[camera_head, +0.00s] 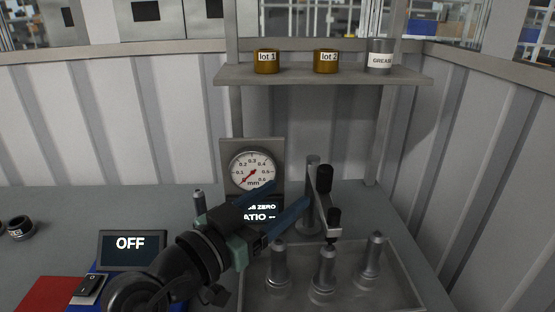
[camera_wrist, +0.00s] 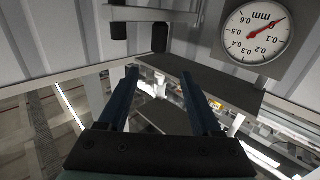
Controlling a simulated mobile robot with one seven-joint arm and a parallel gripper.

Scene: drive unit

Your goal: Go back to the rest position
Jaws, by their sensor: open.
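My gripper (camera_head: 284,204) is open in the head view, its two blue fingers spread and nothing between them. It is held above the bench, in front of the dial gauge (camera_head: 252,171) and left of the small metal arm on a post (camera_head: 314,194). In the wrist view my gripper (camera_wrist: 166,92) also shows with parted, empty fingers. The wrist picture is upside down, with the gauge dial (camera_wrist: 257,32) at the top right.
A clear tray (camera_head: 400,292) with several metal pegs (camera_head: 323,273) stands at the front right. A shelf (camera_head: 300,75) holds two lot cups (camera_head: 266,65) and a grease can (camera_head: 380,58). A box reading OFF (camera_head: 131,247), a red mat (camera_head: 50,296) and a dark ring (camera_head: 20,229) are left.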

